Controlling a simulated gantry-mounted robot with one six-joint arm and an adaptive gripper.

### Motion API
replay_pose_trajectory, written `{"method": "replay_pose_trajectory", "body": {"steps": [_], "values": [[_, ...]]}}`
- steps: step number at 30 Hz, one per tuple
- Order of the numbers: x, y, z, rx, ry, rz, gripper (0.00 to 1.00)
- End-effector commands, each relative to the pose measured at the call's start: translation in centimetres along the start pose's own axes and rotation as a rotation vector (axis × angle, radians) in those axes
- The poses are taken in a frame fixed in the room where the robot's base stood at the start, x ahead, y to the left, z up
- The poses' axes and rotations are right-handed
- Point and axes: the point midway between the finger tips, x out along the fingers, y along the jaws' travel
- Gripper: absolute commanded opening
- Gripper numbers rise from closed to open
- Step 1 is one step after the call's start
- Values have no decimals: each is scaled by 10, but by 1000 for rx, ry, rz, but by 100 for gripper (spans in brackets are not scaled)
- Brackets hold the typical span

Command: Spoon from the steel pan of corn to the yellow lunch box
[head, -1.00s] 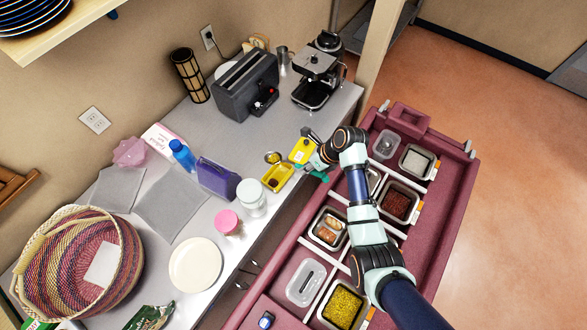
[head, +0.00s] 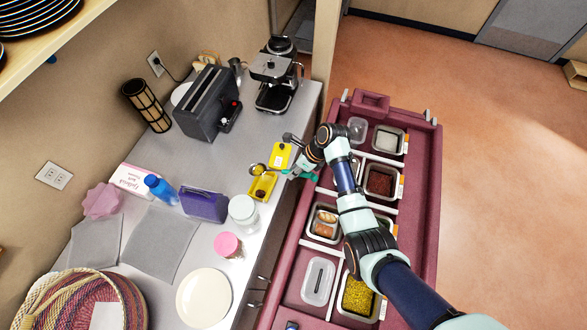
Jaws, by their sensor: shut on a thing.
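The yellow lunch box (head: 269,179) stands open near the counter's front edge, with something small and dark inside. A separate yellow piece (head: 280,156), perhaps its lid, lies just behind it. A spoon's round bowl (head: 257,170) shows at the box's back left, with a yellowish look; whether it holds corn is too small to tell. My gripper (head: 292,172) is over the counter edge, right of the box, shut on what appears to be the spoon's handle, largely hidden by the fingers. The steel pan of corn (head: 357,297) sits in the maroon cart at the lower right.
The maroon cart (head: 424,190) holds several other pans and containers. A glass jar (head: 243,210), a pink-lidded jar (head: 228,245) and a purple box (head: 204,206) stand left of the lunch box. A toaster (head: 205,105) and coffee machine (head: 275,78) are behind. Counter between is clear.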

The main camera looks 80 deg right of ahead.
Motion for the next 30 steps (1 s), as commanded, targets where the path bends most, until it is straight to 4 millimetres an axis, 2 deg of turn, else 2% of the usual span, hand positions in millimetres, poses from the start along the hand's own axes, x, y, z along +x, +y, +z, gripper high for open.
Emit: {"method": "replay_pose_trajectory", "body": {"steps": [12,17,24,30], "values": [[41,-10,-19,1,1,1,0],[43,-2,-22,-166,1,-160,0],[52,11,-30,-554,6,-535,0],[58,8,-33,-695,3,-681,0]]}}
